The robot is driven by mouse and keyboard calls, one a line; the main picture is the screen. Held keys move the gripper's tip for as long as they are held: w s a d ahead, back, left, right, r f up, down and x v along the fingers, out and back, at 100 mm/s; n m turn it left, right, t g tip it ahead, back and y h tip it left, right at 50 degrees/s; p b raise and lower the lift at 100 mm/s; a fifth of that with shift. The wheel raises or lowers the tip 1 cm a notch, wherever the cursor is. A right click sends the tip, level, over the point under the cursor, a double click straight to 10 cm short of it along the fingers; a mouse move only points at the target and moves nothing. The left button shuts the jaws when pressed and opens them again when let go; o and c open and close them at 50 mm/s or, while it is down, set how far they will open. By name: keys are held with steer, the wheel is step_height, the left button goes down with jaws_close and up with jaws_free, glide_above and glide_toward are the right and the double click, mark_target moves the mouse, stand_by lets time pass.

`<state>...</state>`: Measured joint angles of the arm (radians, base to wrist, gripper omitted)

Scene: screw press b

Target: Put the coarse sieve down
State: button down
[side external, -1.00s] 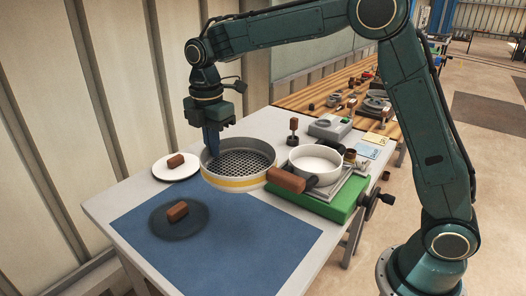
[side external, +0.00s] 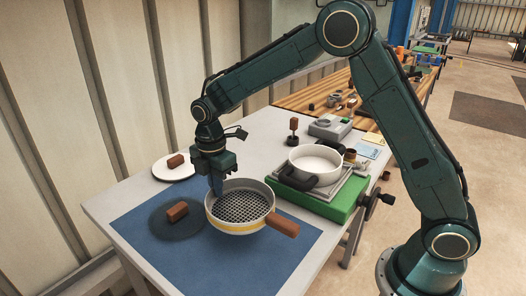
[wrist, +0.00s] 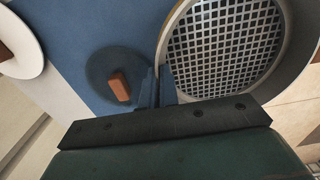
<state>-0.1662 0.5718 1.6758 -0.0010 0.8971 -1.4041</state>
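The coarse sieve (side external: 240,226) is a round pan with a mesh floor, a yellow band and a brown handle (side external: 282,224). It is over the blue mat (side external: 262,262); I cannot tell whether it touches the mat. My gripper (side external: 217,190) points down at the sieve's far left rim, with its fingers shut on the rim. In the wrist view the mesh (wrist: 225,45) fills the upper right, and the blue fingers (wrist: 157,88) pinch the rim at its left edge.
A dark round lid (side external: 168,228) with a brown grip lies on the mat, close left of the sieve. A white disc (side external: 170,175) with a brown grip lies behind it. A white pan (side external: 315,160) stands on a green base (side external: 310,200) at right. The mat's front is clear.

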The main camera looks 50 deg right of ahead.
steer(key=shift+f, duration=4.15)
steer(key=shift+f, duration=0.15)
steer(key=c, duration=1.7)
jaws_free()
step_height(320, 180, up, 12)
steer(key=shift+f, duration=0.1)
steer(key=shift+r, duration=0.3)
